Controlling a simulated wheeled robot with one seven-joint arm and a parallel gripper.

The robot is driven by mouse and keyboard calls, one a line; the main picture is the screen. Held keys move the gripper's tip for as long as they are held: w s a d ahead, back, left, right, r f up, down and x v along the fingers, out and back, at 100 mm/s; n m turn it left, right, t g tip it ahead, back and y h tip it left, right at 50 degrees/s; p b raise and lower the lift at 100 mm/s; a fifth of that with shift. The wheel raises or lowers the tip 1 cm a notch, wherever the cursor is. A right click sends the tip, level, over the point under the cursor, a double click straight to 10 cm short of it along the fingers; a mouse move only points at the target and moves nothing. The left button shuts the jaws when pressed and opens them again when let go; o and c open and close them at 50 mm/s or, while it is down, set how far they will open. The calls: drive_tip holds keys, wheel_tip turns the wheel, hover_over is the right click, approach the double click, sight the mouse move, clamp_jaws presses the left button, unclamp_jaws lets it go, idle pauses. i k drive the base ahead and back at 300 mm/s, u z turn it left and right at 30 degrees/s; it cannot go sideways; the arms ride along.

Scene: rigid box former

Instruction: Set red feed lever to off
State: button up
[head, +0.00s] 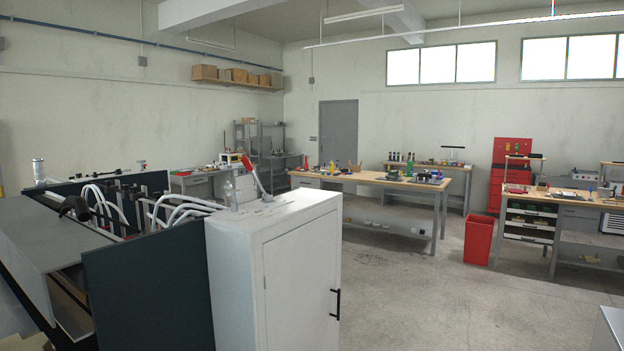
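The red feed lever (247,161) stands up from the top of a white cabinet (290,225) at the end of the box former (145,285). Its red grip leans to the upper left, on a thin metallic shank that runs down to the cabinet top. Small markings lie on the cabinet top near the lever's base, too small to read. My gripper is not in view.
White hoses (185,208) and dark panels fill the machine left of the cabinet. The cabinet door has a black handle (336,304). Workbenches (385,182) and a red bin (478,241) stand behind to the right. The concrete floor (410,300) right of the cabinet is clear.

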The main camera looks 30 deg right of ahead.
sight(248, 165)
drive_tip(key=z, duration=1.7)
drive_tip(key=i, duration=0.5)
drive_tip(key=u, duration=2.6)
